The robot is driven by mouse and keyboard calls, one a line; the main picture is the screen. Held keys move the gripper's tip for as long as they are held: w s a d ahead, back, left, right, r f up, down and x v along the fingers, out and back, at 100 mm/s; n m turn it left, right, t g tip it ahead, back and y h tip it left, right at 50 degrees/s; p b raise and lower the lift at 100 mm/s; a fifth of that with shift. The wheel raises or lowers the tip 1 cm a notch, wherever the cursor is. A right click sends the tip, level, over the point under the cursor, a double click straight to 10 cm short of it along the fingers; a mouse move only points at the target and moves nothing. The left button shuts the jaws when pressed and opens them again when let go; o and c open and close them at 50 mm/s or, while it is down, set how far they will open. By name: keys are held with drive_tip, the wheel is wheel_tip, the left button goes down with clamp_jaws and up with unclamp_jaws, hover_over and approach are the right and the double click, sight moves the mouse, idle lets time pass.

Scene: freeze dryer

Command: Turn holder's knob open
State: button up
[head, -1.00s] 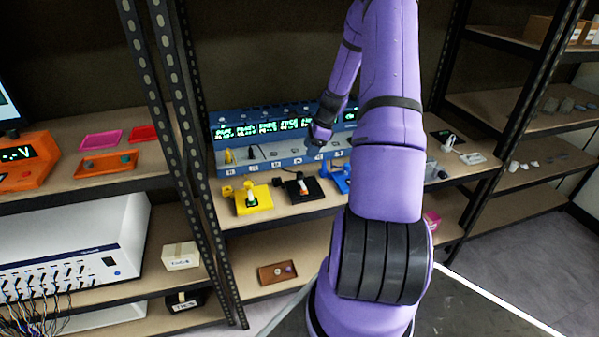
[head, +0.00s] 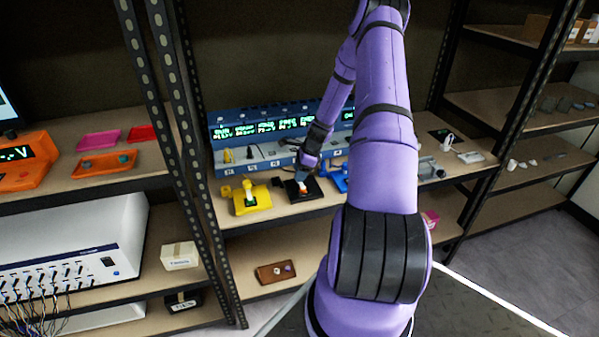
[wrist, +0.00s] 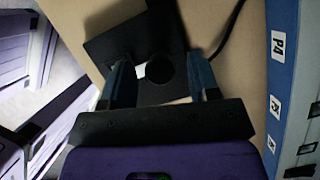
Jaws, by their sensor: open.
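The black holder (head: 312,194) stands on the middle shelf between a yellow holder (head: 252,199) and a blue one (head: 339,179). My gripper (head: 303,178) points down over the black holder and hides much of it. In the wrist view the black holder (wrist: 110,45) lies under the open gripper (wrist: 160,78). A dark round knob (wrist: 173,70) lies between the two fingers, closer to the right one. A pale bit of the holder shows left of the knob. I cannot tell whether either finger touches the knob.
A long blue console (head: 230,165) with green displays stands behind the holders. A dark cable runs beside the black holder. A rack post (head: 195,150) rises at the left. A brown tray (head: 262,274) lies on the lower shelf.

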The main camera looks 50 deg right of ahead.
drive_tip(key=c, duration=0.9)
drive_tip(key=shift+c, duration=0.2)
drive_tip(key=shift+n, duration=0.4)
drive_tip(key=n, duration=0.2)
drive_tip(key=n+g, duration=0.1)
drive_tip(key=shift+w+n+g+y, duration=0.1)
drive_tip(key=shift+n+g+y, duration=0.2)
drive_tip(key=shift+n+y, duration=0.1)
drive_tip(key=n+g, duration=0.1)
drive_tip(key=n, duration=0.3)
drive_tip(key=shift+w+n+g, duration=0.1)
drive_tip(key=shift+n+g, duration=0.2)
drive_tip(key=shift+g, duration=0.1)
drive_tip(key=n+g, duration=0.1)
drive_tip(key=n, duration=0.3)
drive_tip(key=shift+g, duration=0.3)
drive_tip(key=shift+w+n+g+h, duration=0.1)
drive_tip(key=shift+n+g+h, duration=0.45)
drive_tip(key=shift+n, duration=1.95)
